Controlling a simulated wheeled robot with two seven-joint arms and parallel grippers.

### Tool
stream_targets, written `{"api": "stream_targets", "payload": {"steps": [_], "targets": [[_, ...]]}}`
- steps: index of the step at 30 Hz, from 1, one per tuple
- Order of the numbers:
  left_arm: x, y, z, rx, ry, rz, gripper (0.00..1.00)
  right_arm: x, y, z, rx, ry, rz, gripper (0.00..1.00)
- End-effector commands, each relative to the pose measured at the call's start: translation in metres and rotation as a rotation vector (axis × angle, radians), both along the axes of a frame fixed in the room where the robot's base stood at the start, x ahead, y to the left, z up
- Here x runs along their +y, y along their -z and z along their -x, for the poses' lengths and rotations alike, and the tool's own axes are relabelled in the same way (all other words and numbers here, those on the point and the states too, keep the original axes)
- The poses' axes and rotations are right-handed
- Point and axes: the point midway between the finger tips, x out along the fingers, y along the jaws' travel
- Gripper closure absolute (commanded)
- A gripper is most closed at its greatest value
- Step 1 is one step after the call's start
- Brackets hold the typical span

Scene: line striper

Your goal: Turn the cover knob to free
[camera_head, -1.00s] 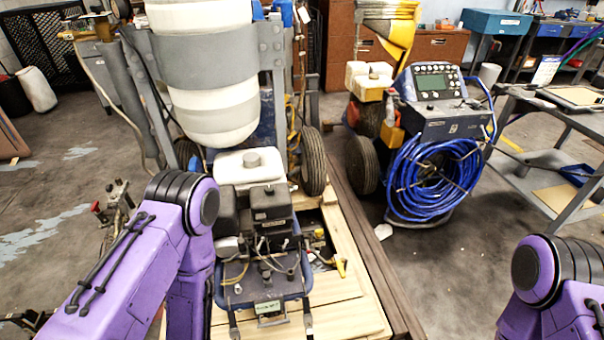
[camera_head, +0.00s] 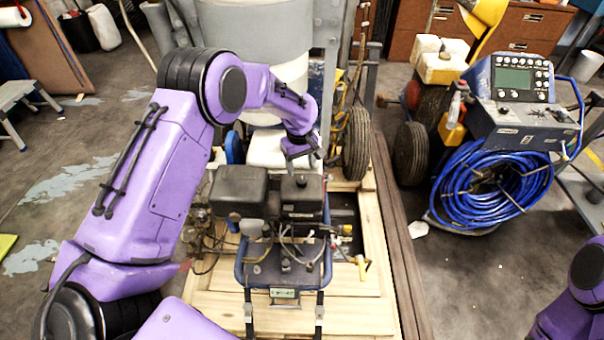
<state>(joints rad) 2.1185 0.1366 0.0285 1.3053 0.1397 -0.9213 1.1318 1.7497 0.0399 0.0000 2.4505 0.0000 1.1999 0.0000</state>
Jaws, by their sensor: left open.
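The line striper's engine (camera_head: 268,225) stands on the wooden pallet. A black box-shaped cover (camera_head: 302,195) is at its right, with what looks like a small dark knob (camera_head: 301,180) on top. A second black housing (camera_head: 238,188) is to its left. My left gripper (camera_head: 303,163) is open, just behind and above the black cover. It hides part of the white tank (camera_head: 270,150). I see nothing between its fingers, and it appears apart from the knob. Which way the knob is turned is too small to tell. My right gripper is out of view; only its arm shows at lower right.
Loose cables and a blue frame (camera_head: 327,262) surround the engine's front. A wheel (camera_head: 356,143) and large grey-banded container (camera_head: 262,45) stand behind. A machine with coiled blue hose (camera_head: 490,185) is at right.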

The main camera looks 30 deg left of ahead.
Motion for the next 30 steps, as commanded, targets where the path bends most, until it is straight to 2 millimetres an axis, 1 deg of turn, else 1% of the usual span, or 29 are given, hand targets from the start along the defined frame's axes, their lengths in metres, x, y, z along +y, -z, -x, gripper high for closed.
{"api": "stream_targets", "payload": {"steps": [1, 3, 6, 9, 12, 18, 19, 20, 21, 23, 24, 30], "targets": [[0.0, 0.012, 0.001, 0.004, 0.001, -0.001, 0.37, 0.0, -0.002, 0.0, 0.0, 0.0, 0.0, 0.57], [0.0, 0.027, 0.0, 0.004, 0.001, 0.0, 0.37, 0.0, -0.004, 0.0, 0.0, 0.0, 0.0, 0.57], [0.0, 0.044, 0.0, 0.003, 0.0, -0.001, 0.37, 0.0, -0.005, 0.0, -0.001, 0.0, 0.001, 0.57], [0.001, 0.055, 0.0, 0.001, -0.001, -0.001, 0.37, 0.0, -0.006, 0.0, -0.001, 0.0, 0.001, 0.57], [0.001, 0.059, 0.0, -0.001, -0.002, -0.001, 0.37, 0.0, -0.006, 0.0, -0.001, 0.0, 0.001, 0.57], [0.001, 0.06, 0.0, -0.001, -0.003, -0.001, 0.37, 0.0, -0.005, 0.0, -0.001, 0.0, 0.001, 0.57], [0.001, 0.06, 0.0, -0.001, -0.003, -0.001, 0.43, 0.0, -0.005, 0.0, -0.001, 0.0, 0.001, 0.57], [0.001, 0.06, 0.0, -0.001, -0.003, -0.001, 0.53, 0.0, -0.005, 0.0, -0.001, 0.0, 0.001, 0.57], [0.001, 0.06, 0.0, -0.001, -0.003, -0.001, 0.66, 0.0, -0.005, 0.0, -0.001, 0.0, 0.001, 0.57], [0.001, 0.059, 0.0, -0.001, -0.003, -0.001, 0.86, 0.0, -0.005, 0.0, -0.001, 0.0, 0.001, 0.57], [0.001, 0.059, 0.0, -0.001, -0.003, -0.001, 0.93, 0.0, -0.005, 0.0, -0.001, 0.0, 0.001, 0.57], [0.001, 0.059, 0.0, -0.001, 0.004, -0.001, 0.93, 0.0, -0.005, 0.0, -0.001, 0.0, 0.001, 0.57]]}}
